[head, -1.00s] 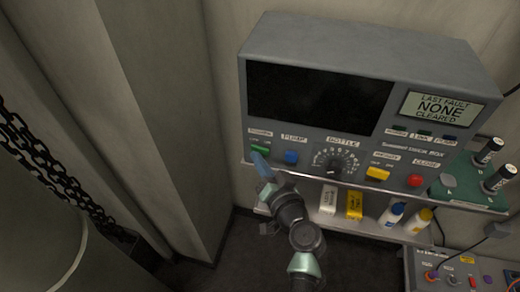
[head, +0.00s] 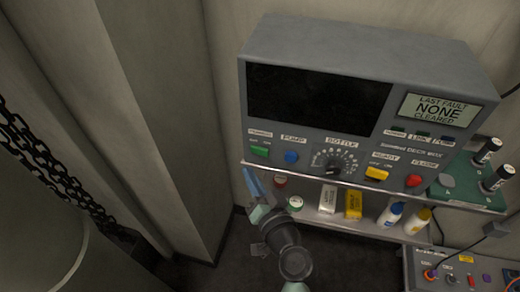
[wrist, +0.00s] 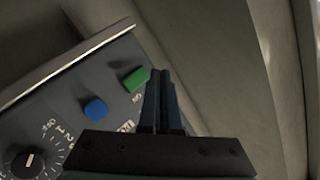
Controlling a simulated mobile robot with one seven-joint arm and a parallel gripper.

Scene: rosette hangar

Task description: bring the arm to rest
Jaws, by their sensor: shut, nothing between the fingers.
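My gripper (head: 252,180) is at the lower left of the grey control box (head: 340,55) in the head view, below and a little left of its green switch. Its blue fingers are together and empty. In the wrist view the shut fingers (wrist: 158,85) point toward the box's left edge, with the green switch (wrist: 136,79) beside them and the blue button (wrist: 95,109) further left. No contact with the box is visible.
Below the box a shelf (head: 330,219) holds white and yellow blocks, small bottles and round-capped containers near my gripper. A green stand (head: 470,190) is at the right. A chain (head: 50,160) and a grey drum (head: 35,245) are at the left. Dark floor lies below.

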